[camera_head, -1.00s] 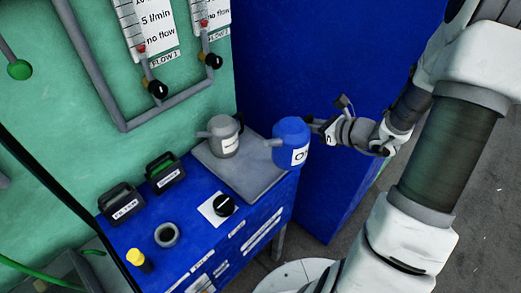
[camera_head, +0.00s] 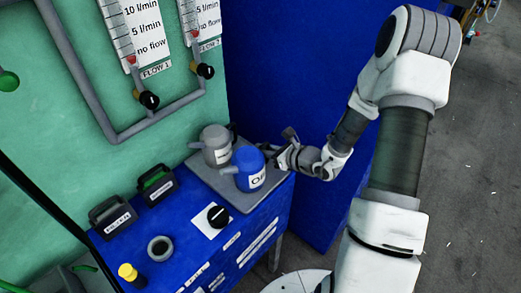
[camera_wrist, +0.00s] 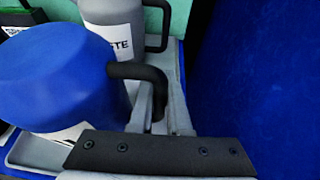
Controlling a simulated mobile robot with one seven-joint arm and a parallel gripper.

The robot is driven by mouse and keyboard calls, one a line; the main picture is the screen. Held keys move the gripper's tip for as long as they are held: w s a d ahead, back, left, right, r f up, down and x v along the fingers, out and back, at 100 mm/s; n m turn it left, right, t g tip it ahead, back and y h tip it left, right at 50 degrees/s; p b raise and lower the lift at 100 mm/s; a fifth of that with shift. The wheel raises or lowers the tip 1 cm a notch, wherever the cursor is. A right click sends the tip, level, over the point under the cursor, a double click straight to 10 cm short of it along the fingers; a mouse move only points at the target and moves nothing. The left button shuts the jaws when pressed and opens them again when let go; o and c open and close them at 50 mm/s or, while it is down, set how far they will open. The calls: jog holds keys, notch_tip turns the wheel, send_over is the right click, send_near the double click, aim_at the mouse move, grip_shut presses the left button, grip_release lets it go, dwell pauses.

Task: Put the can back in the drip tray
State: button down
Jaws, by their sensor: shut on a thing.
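The blue can (camera_head: 249,169) with a white label is at the grey drip tray (camera_head: 238,197), over its front right part, close in front of the grey can. I cannot tell whether its base touches the tray. My gripper (camera_head: 277,158) comes from the right and is shut on the can's black handle. In the wrist view the blue can (camera_wrist: 60,80) fills the left side, and its handle (camera_wrist: 145,75) runs down between the fingers of my gripper (camera_wrist: 160,108). The tray rim (camera_wrist: 35,152) shows below the can.
A grey can (camera_head: 215,146) labelled in the wrist view with letters ending "STE" stands at the tray's back. A blue wall stands behind.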

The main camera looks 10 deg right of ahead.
jog(key=c, duration=0.9)
grip_release()
jog(key=shift+f, duration=0.1)
jog(key=shift+d, duration=0.1)
jog(key=v, duration=1.2)
